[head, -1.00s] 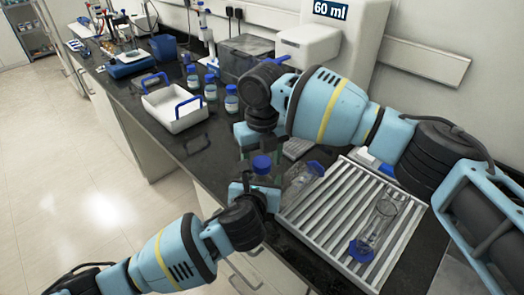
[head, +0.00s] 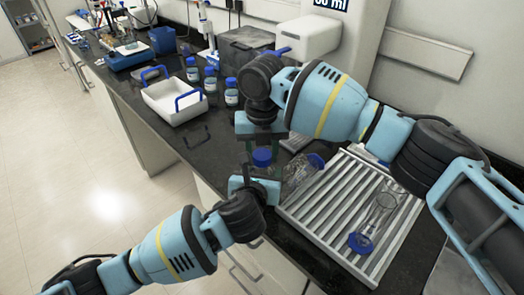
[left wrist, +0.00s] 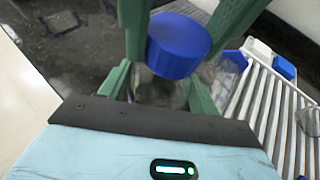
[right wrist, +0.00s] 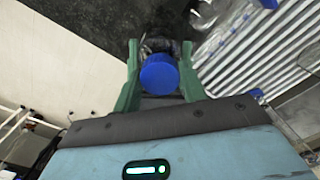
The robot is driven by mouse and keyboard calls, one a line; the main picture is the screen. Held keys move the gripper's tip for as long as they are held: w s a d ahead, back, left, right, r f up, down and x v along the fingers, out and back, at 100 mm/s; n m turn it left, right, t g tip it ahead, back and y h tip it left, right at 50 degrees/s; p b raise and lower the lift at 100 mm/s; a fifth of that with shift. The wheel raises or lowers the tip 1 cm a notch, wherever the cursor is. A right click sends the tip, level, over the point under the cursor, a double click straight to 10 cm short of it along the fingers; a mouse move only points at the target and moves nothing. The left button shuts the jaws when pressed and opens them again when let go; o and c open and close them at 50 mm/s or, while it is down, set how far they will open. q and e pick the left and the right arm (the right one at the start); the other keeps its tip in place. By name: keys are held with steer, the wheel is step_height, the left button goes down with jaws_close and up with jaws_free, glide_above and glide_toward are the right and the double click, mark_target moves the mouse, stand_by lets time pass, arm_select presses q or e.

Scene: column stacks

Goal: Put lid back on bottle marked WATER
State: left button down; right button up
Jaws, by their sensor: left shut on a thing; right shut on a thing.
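A round blue lid (head: 262,157) is between the green fingers of my right gripper (head: 262,147), which is shut on it from above. The lid also shows in the left wrist view (left wrist: 178,48) and the right wrist view (right wrist: 159,74). My left gripper (head: 256,184) is just below, shut on a clear bottle (left wrist: 165,92), mostly hidden behind lid and fingers. The lid is directly over the bottle; I cannot tell whether it touches the neck. No WATER marking is readable on it.
Several upright blue-capped bottles (head: 231,95) stand beside a white tray (head: 160,106).

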steer(key=m, duration=0.6)
steer(key=shift+m, duration=0.4)
steer(key=m, duration=0.6)
steer(key=o, duration=1.1)
steer(key=shift+r, duration=2.25)
steer(key=shift+c, duration=0.4)
